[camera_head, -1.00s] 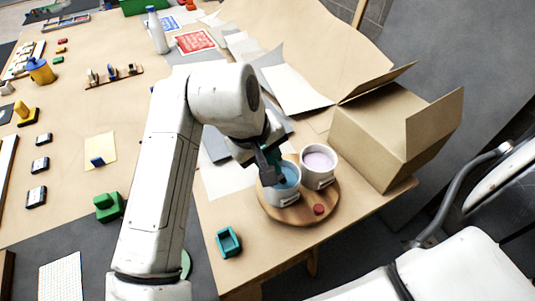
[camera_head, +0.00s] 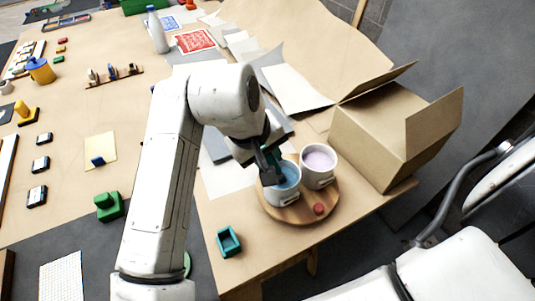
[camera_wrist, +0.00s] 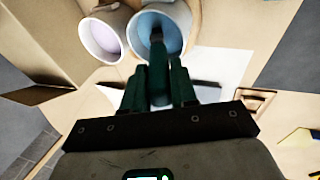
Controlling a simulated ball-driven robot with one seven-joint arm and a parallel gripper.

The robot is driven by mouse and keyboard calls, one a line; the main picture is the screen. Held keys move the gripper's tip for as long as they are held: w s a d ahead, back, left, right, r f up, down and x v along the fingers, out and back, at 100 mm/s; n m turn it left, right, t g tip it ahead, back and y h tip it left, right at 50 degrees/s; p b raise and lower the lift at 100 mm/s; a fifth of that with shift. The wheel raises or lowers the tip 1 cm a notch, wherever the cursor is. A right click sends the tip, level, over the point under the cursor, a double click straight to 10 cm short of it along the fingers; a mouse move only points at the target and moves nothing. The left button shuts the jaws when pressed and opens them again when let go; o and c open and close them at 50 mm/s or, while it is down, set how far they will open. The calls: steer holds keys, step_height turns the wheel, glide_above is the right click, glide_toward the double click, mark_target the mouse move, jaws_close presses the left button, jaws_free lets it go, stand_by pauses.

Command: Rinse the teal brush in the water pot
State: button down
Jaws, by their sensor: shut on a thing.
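My gripper (camera_head: 273,168) is over a white pot with blue liquid (camera_head: 283,192), pointing down into it. In the wrist view its dark fingers (camera_wrist: 160,88) are shut on the teal brush (camera_wrist: 157,62). The brush's dark end reaches inside the rim of the blue-filled pot (camera_wrist: 177,24). The exact depth of its tip is hard to tell. In the head view the brush is mostly hidden by my gripper. A second white pot with pale lilac contents (camera_head: 319,162) stands close beside the first. I cannot read the pots' labels.
Both pots stand on a round wooden board (camera_head: 290,214) with a small red piece (camera_head: 319,209). An open cardboard box (camera_head: 378,145) is close on the right. A teal tray (camera_head: 228,241) lies near the table's front edge. Paper sheets (camera_head: 295,88) lie behind.

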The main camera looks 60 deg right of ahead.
steer(key=shift+r+p, duration=3.2)
steer(key=shift+r, duration=0.3)
